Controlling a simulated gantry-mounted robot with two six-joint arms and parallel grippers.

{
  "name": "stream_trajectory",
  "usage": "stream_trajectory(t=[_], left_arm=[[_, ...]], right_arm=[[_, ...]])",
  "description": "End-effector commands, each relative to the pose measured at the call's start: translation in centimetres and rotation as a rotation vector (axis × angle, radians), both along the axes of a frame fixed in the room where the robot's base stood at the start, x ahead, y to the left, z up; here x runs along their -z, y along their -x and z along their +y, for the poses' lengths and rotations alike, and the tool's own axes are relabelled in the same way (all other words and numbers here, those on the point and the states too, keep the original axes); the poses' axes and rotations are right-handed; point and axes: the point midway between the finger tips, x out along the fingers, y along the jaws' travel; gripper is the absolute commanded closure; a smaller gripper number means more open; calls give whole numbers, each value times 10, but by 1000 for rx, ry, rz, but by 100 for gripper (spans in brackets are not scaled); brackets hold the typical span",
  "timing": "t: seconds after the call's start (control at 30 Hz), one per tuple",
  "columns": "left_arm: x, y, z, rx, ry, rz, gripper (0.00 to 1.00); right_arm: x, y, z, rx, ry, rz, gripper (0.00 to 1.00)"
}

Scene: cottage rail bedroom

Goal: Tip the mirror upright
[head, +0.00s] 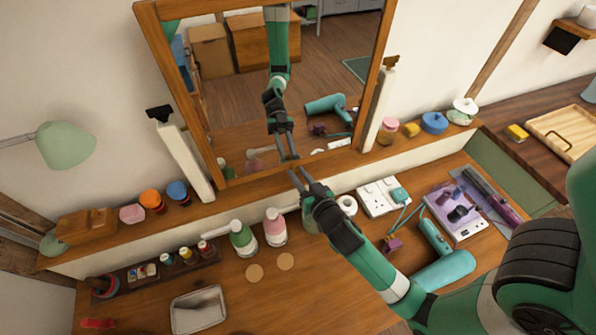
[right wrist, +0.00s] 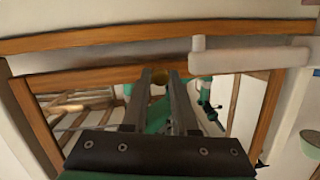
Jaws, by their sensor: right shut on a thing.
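The mirror (head: 325,62) has a brown wooden frame and hangs between two white posts, left (head: 184,155) and right (head: 378,105), above the shelf. Its glass reflects the floor, boxes and my own green arm; I cannot judge its exact tilt. My right gripper (head: 298,174) is at the middle of the frame's bottom rail. In the right wrist view its fingers (right wrist: 160,85) are closed around a small round brownish knob (right wrist: 158,80) in front of the mirror (right wrist: 262,95). The fingertips hide most of the knob in the head view. My left gripper is out of view.
A shelf (head: 330,172) runs below the mirror, with jars and a blue pot (head: 434,122) at right. A green lamp (head: 66,146) stands at left. Pump bottles (head: 243,238), a metal tray (head: 198,310) and a teal hair dryer (head: 440,255) crowd the worktop below.

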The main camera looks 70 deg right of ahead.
Motion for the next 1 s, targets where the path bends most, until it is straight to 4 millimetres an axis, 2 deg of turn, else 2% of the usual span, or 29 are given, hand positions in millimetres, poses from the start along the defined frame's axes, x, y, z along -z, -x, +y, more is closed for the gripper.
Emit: stream_trajectory(t=[0.03, 0.17, 0.2, 0.57, 0.67, 1.0], left_arm=[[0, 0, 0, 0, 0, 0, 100], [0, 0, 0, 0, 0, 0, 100], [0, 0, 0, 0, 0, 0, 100], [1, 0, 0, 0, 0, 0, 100], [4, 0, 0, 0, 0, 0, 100], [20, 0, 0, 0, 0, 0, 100]], right_arm=[[-2, -1, 0, -1, 3, -3, 70], [-1, 0, 0, -1, 2, -3, 46], [-1, 0, 0, 0, 2, -2, 44], [0, 5, 5, -2, 1, 0, 44], [-3, 17, 15, -3, 1, 0, 44], [-16, 73, 65, -8, 1, 0, 44]])
